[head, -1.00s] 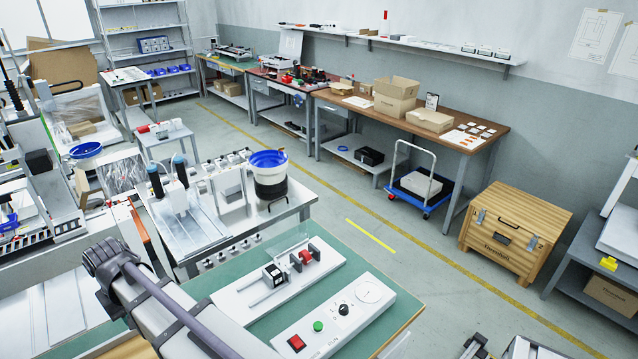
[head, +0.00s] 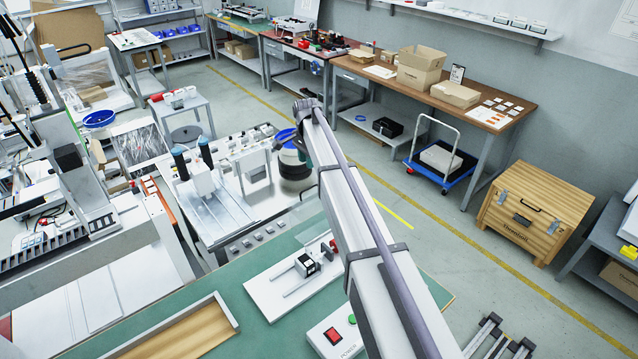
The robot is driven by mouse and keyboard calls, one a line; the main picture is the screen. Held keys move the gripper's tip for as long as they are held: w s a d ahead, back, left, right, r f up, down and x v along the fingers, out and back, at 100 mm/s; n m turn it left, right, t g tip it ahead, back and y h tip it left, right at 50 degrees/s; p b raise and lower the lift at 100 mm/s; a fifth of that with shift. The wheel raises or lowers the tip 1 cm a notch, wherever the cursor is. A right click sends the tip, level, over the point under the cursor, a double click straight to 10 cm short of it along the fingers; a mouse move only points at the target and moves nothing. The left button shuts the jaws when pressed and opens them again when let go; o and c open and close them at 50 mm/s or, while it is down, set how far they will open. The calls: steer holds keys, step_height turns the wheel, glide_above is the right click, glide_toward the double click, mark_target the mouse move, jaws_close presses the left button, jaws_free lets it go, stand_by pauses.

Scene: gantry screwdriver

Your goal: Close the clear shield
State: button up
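The clear shield (head: 312,231) is a faint see-through panel at the back of the white fixture plate (head: 264,293) on the green bench. It appears raised and tilted; its lower edge is hard to make out. A black-and-white block (head: 307,264) on two rods and a red part (head: 333,246) sit on the plate. My arm crosses in front of the fixture's right side and hides part of it.
A white control panel (head: 317,334) with a red switch (head: 332,336) and green button stands right of the fixture, partly behind my arm. A wooden-floored tray (head: 222,303) lies at the left on the green bench. A blue-rimmed bowl feeder (head: 296,171) stands behind.

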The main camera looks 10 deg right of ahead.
step_height(320, 180, down, 11)
steer(key=b, duration=1.1)
steer(key=shift+d, duration=0.1)
steer(key=shift+r, duration=0.15)
steer(key=shift+c, duration=0.2)
jaws_close()
